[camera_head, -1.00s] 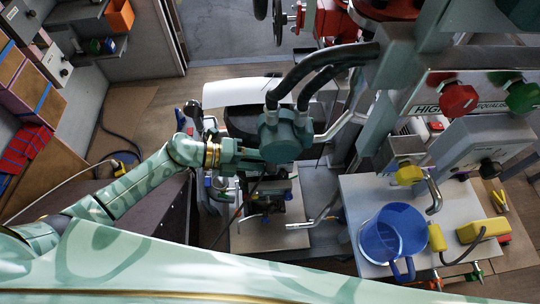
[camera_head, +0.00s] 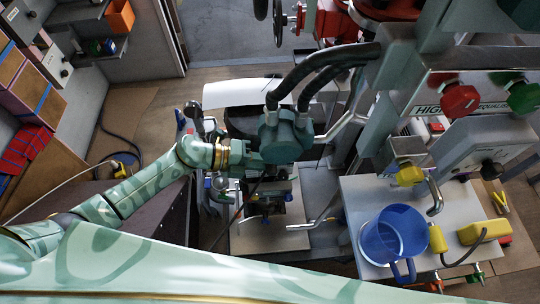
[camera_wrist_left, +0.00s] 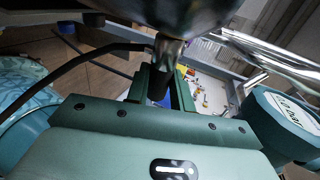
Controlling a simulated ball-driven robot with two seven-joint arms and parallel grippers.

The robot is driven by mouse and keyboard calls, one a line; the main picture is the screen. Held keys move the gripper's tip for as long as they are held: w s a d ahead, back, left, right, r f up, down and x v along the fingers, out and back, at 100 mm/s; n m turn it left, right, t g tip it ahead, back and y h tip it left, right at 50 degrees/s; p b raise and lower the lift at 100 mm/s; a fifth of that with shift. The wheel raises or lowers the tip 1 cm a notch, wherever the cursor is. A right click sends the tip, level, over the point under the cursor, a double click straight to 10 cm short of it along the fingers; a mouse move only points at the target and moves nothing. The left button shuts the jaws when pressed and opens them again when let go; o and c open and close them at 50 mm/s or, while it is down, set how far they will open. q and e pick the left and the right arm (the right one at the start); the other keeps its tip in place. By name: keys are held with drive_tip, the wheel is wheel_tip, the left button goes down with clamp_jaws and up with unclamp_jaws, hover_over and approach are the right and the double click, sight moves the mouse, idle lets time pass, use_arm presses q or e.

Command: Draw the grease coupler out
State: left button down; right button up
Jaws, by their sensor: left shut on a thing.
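In the head view my left arm comes in from the left, and my left gripper (camera_head: 256,159) is at the lower left of a dark teal block with hoses (camera_head: 285,137). Its fingertips are mostly hidden there. In the left wrist view the gripper (camera_wrist_left: 163,92) is shut on a dark cylindrical piece, which I take to be the grease coupler (camera_wrist_left: 158,82). The coupler lies right below a shiny metal fitting (camera_wrist_left: 168,50) under a large dark rounded body. I cannot tell whether coupler and fitting still touch. A black hose (camera_wrist_left: 85,62) runs in from the left beside them.
A blue jug (camera_head: 392,233) and a yellow tool (camera_head: 482,230) are on the bench (camera_head: 357,193) at the right. A red knob (camera_head: 459,99) and a green knob (camera_head: 522,96) are above it. A bent metal pipe (camera_head: 312,224) lies below the teal block.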

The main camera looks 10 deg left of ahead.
use_arm(q)
drive_tip(key=shift+s+d, duration=0.1)
drive_tip(key=shift+s, duration=0.25)
drive_tip(key=s+d+p, duration=0.2)
drive_tip(key=s+p, duration=0.3)
drive_tip(key=s, duration=0.4)
drive_tip(key=shift+d, duration=0.3)
idle(0.5)
